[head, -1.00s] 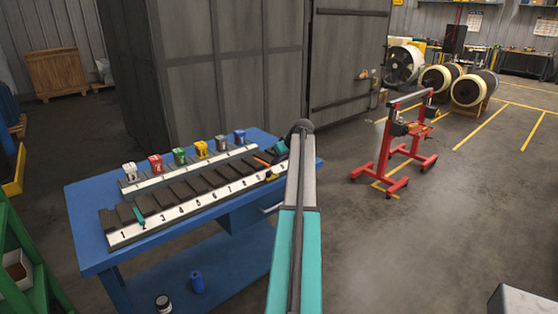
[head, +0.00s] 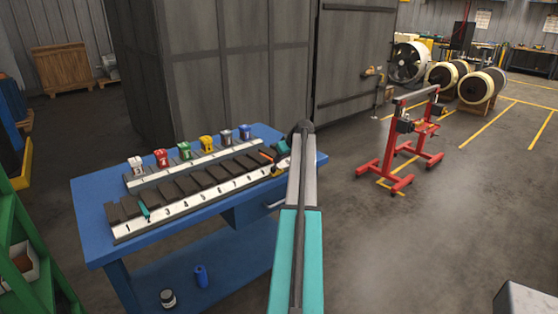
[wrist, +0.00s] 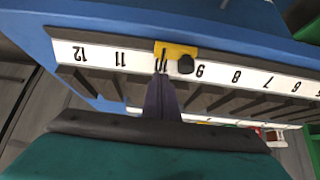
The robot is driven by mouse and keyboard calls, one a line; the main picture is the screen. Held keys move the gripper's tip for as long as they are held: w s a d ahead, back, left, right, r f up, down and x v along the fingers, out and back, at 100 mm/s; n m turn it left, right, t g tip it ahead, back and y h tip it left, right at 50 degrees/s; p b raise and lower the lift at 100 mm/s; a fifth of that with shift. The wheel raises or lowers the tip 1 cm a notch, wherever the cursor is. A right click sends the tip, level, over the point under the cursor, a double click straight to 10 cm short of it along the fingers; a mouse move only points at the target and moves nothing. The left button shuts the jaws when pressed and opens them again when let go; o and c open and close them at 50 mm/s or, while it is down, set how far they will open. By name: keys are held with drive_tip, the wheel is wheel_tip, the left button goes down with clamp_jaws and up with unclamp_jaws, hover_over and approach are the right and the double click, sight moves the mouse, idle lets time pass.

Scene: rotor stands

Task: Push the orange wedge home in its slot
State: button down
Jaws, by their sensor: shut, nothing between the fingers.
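The orange wedge (head: 266,156) shows as a small orange strip near the right end of the long numbered rack (head: 193,201) on the blue table. How deep it sits in its slot cannot be made out. My gripper (wrist: 163,78) is shut and empty, its dark fingertips at the label strip between 11 and 9. The wedge cannot be made out in the wrist view. In the head view, my gripper's fingertips are not clearly visible beside the wedge.
A teal wedge (head: 145,211) sits near the rack's left end. Several coloured numbered blocks, including a red one (head: 162,157), stand on a second rack behind. The blue table (head: 92,215) stands before a grey cabinet (head: 215,70). A red stand (head: 403,145) is to the right, with open floor around it.

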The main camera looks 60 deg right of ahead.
drive_tip(key=shift+w+d, duration=0.2)
drive_tip(key=shift+w, duration=0.35)
drive_tip(key=shift+w+d, duration=0.15)
drive_tip(key=shift+w, duration=0.4)
drive_tip(key=shift+s, duration=0.15)
drive_tip(key=s+v, duration=0.1)
drive_tip(key=v, duration=0.5)
drive_tip(key=shift+a+f, duration=0.15)
drive_tip(key=shift+f, duration=0.2)
idle(0.5)
drive_tip(key=shift+s, duration=0.1)
idle(0.4)
